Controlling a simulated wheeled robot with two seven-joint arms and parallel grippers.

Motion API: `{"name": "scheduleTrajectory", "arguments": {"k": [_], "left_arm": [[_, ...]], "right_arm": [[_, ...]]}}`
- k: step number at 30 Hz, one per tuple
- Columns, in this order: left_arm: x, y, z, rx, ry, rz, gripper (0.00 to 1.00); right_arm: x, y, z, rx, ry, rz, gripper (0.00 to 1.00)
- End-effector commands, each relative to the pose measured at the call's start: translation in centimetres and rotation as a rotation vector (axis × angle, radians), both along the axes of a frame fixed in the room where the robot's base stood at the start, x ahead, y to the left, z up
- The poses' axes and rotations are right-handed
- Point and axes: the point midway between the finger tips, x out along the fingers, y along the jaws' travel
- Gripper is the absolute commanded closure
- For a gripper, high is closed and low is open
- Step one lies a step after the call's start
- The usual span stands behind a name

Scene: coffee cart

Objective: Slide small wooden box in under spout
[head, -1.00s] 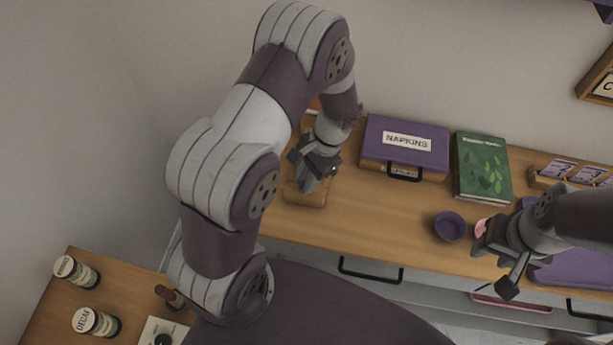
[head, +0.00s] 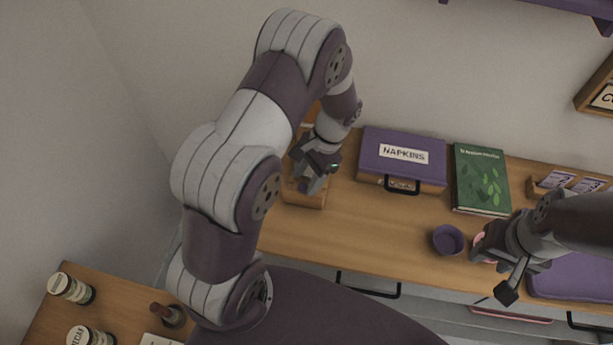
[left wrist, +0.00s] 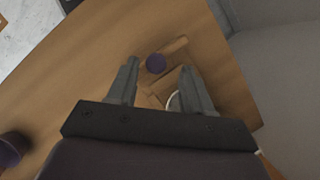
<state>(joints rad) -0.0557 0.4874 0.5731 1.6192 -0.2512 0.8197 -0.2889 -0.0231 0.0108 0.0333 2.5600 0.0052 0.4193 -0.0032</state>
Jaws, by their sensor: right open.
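A small wooden piece (head: 305,197), which looks like the small wooden box, stands on the counter's left end below my left gripper (head: 316,180). My arm hides part of it. In the left wrist view my left gripper (left wrist: 158,70) has its fingers spread apart. A wooden thing (left wrist: 178,45) with a round purple part (left wrist: 155,64) shows beyond and between the fingers, with a white loop (left wrist: 172,102) nearer. I cannot tell whether the fingers touch the wood. No spout can be made out. My right gripper (head: 492,270) is open at the counter's right, beside a pink thing (head: 480,238).
A purple cup (head: 449,239) is left of my right gripper. A side table with jars (head: 72,288) is at lower left. Mid-counter is clear.

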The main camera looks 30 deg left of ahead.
Motion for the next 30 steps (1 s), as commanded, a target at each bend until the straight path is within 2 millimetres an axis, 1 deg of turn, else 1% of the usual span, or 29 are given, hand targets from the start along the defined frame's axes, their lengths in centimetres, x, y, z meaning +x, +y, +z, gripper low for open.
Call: {"name": "scheduleTrajectory", "arguments": {"k": [4, 7, 8, 11, 12, 14, 15, 19, 21, 24, 27, 30], "left_arm": [[-0.1, 0.0, 0.0, 0.0, 0.004, 0.001, 0.5], [0.1, -0.1, 0.5, 0.001, 0.003, 0.0, 0.5], [0.3, -0.2, 0.8, 0.0, 0.002, 0.0, 0.5], [1.0, -0.6, 2.5, 0.0, 0.0, 0.0, 0.5], [1.3, -0.8, 3.7, 0.0, 0.001, -0.001, 0.5], [1.8, -1.1, 5.1, 0.001, 0.002, -0.001, 0.5], [2.1, -1.3, 7.0, 0.0, 0.006, -0.001, 0.5], [3.0, -1.8, 9.5, 0.001, 0.005, 0.0, 0.5], [3.4, -2.1, 10.4, 0.001, 0.005, 0.0, 0.5], [3.9, -2.3, 11.3, 0.0, 0.006, 0.0, 0.5], [4.1, -2.5, 11.7, 0.001, 0.005, 0.0, 0.5], [4.3, -2.6, 11.7, 0.0, 0.005, 0.0, 0.5]], "right_arm": [[0.0, 0.0, 0.0, 0.0, 0.0, 0.0, 0.57], [0.0, 0.0, -0.2, 0.0, 0.0, 0.0, 0.57], [0.0, 0.0, -0.3, 0.0, 0.0, 0.0, 0.57], [0.0, 0.0, -0.6, 0.0, 0.0, 0.0, 0.57], [0.0, 0.0, 0.0, 0.0, 0.0, 0.0, 0.57], [0.0, 0.0, 0.3, 0.0, 0.0, 0.0, 0.57], [0.0, 0.0, 2.4, 0.0, 0.001, 0.0, 0.57], [0.0, 0.0, 5.3, 0.0, -0.001, 0.0, 0.57], [0.0, 0.0, 6.5, 0.0, -0.001, 0.0, 0.57], [0.0, 0.0, 7.7, 0.0, 0.0, 0.0, 0.57], [0.0, 0.0, 8.3, 0.0, 0.0, 0.0, 0.57], [0.0, 0.0, 8.4, 0.0, 0.0, 0.0, 0.57]]}}
